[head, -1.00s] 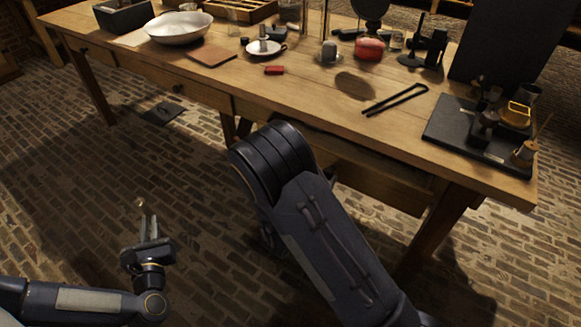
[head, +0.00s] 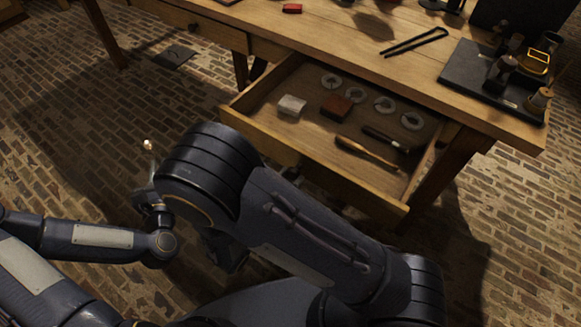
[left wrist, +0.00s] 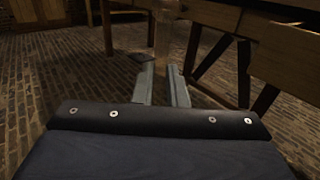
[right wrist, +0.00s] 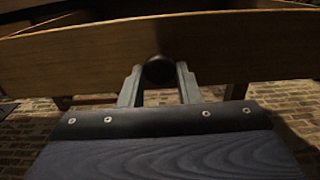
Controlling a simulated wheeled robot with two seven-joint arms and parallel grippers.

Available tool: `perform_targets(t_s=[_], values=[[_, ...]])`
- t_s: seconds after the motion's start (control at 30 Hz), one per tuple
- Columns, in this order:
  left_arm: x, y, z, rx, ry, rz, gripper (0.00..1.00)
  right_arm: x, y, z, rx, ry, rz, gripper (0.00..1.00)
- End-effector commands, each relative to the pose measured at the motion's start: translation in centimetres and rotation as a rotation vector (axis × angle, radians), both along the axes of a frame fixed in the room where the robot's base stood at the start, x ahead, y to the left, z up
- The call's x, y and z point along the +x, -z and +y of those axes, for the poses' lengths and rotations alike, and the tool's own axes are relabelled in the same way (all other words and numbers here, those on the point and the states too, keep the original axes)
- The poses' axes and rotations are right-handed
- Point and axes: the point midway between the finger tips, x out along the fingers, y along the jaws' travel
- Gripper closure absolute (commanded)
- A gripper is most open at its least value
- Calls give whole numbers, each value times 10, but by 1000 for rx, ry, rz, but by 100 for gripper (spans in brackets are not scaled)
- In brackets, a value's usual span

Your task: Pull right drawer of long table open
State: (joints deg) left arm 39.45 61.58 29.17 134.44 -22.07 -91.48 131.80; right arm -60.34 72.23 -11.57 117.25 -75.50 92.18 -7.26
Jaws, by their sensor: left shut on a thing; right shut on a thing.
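The right drawer (head: 310,153) of the long table (head: 440,85) is pulled well out, its inside showing in the head view. In the right wrist view its wooden front (right wrist: 80,60) spans the picture. My right gripper (right wrist: 160,80) is shut on the dark round knob (right wrist: 159,70); in the head view my right arm hides the gripper and knob. My left gripper (left wrist: 163,72) is away from the table, low at the left, shut on a slim translucent glass-like thing (left wrist: 164,40). Its pale tip shows in the head view (head: 148,145).
In the drawer lie a white block (head: 291,106), a reddish-brown block (head: 336,107), several grey rings (head: 384,104) and two long-handled tools (head: 367,152). On the tabletop are black tongs (head: 415,42) and a dark tray (head: 470,75) with small jars. The left drawer (head: 190,24) is shut.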

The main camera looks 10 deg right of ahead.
Motion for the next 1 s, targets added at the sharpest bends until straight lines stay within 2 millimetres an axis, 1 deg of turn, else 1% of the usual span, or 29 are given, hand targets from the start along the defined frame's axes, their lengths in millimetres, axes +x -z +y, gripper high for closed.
perform_targets(t_s=[0.2,0.6,0.63,0.7,0.8,1.0], values=[[0,-1,0,0,0,-1,100,-8,0,10,0,0,1,100],[0,0,0,0,0,0,100,-10,0,11,1,1,1,100],[0,-1,0,0,0,-1,100,-10,0,11,1,1,1,68],[0,0,0,0,0,0,100,-10,0,11,1,1,1,59],[0,0,0,0,0,-1,100,-9,0,11,1,1,1,48],[0,-1,0,0,0,0,100,-9,0,11,0,1,0,48]])
